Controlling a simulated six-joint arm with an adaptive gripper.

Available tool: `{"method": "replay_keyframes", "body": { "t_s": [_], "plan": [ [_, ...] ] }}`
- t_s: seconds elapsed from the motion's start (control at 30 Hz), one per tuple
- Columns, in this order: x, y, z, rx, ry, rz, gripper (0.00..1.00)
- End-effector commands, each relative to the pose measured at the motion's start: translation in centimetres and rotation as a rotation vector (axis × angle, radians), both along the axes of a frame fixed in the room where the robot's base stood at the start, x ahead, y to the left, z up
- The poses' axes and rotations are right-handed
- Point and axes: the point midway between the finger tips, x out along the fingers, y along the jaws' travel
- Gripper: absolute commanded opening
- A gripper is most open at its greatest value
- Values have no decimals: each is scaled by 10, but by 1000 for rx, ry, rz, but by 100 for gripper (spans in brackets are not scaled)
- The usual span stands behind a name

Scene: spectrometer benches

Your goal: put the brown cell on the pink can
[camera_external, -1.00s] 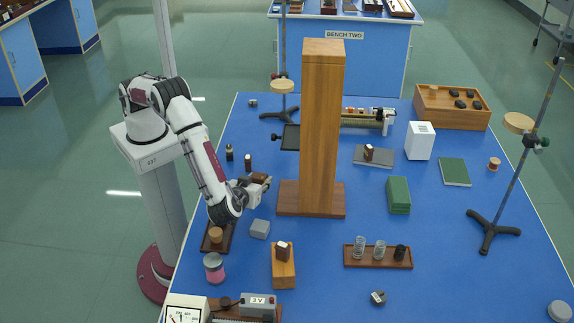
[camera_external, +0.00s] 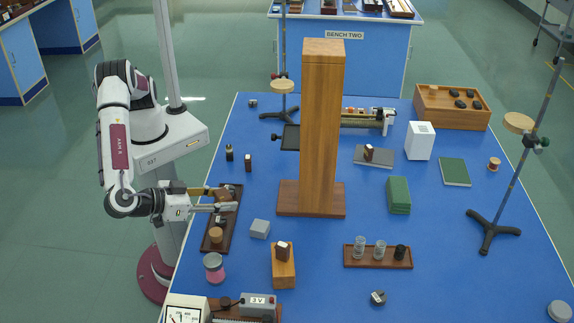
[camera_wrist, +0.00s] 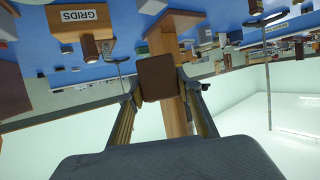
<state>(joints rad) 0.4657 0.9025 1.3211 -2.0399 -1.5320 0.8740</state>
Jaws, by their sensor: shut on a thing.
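My gripper (camera_external: 226,199) is at the left edge of the blue bench, its fingers pointing right over the brown tray (camera_external: 232,222). It is shut on the brown cell (camera_external: 223,194), which shows as a brown block between the fingertips in the wrist view (camera_wrist: 160,78).
A brown cork (camera_external: 216,235) stands on the tray near the can. A grey block (camera_external: 260,229) and a wooden block (camera_external: 284,270) with a small brown piece lie to the right. A tall wooden column (camera_external: 322,130) rises mid-bench. A meter (camera_external: 186,311) is at the front.

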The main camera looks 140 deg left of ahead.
Motion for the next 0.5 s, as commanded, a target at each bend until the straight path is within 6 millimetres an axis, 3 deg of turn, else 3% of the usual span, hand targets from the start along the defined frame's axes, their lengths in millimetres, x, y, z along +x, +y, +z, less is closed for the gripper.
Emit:
{"method": "replay_keyframes", "body": {
  "t_s": [0.2,0.5],
  "plan": [
    [31,-59,33,1,-2,-297,9],
    [61,-87,37,0,2,-531,9]
  ]
}}
